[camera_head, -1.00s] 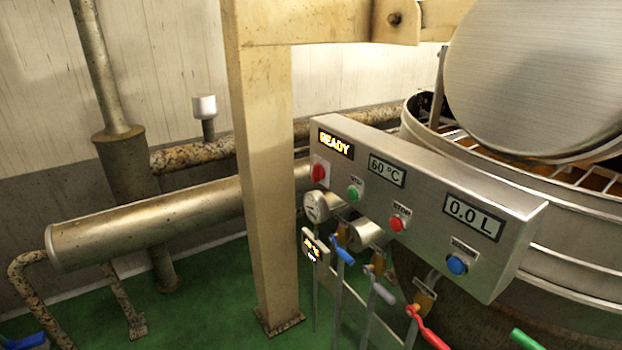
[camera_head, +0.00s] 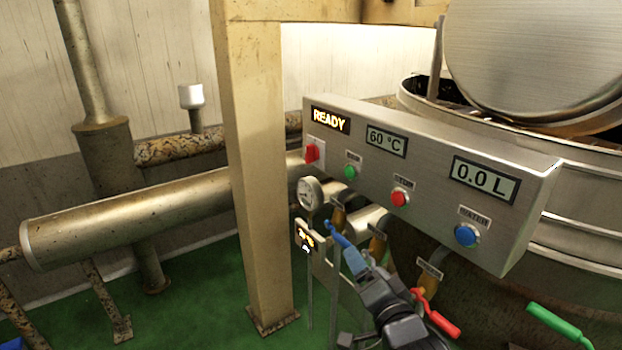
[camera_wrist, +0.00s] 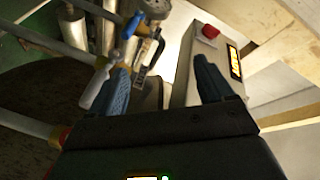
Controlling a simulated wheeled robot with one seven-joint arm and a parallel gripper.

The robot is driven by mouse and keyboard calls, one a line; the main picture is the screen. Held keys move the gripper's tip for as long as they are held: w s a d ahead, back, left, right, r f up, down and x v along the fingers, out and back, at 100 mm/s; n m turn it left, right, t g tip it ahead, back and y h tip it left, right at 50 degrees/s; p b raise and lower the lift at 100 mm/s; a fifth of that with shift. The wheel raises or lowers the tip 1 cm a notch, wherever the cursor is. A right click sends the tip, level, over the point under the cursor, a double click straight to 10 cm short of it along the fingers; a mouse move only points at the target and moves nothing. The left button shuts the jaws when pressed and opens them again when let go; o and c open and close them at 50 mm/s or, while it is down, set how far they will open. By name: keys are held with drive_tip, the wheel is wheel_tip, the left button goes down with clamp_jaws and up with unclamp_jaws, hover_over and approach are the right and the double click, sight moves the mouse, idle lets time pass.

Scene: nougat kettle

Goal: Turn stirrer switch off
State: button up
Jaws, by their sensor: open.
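The grey control panel (camera_head: 420,170) carries a red switch knob (camera_head: 312,152) on a pale plate at its left end, below the lit READY display (camera_head: 330,119). The knob also shows in the wrist view (camera_wrist: 209,31), near the panel's end. No stirrer label is legible. My gripper (camera_head: 364,266) is below the panel, to the lower right of the knob and apart from it. In the wrist view its two dark blue fingers (camera_wrist: 162,78) are spread with nothing held between them; the knob lies beyond the right finger.
A green button (camera_head: 350,172), a red button (camera_head: 399,197) and a blue button (camera_head: 466,236) sit on the panel. Below it are a gauge (camera_head: 309,193) and valve levers, including a red handle (camera_head: 440,323). A beige post (camera_head: 255,190) stands to the left.

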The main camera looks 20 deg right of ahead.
drive_tip(key=w+a+r+m+b, duration=0.15)
drive_tip(key=w+r+m, duration=0.3)
drive_tip(key=w, duration=0.75)
drive_tip(key=m+b, duration=0.3)
approach(309, 155)
drive_tip(key=shift+t, duration=0.4)
drive_tip(key=shift+w+d+f+b, duration=0.1)
drive_tip(key=shift+w+f, duration=0.05)
drive_tip(key=shift+w, duration=1.25)
drive_tip(key=shift+w+d+f+b, duration=0.1)
drive_tip(key=shift+w+b, duration=0.05)
drive_tip(key=shift+w, duration=1.25)
drive_tip(key=shift+w+d+f+b, duration=0.1)
drive_tip(key=shift+w+f, duration=0.05)
drive_tip(key=shift+w, duration=1.25)
drive_tip(key=shift+c, duration=0.2)
drive_tip(key=c, duration=1)
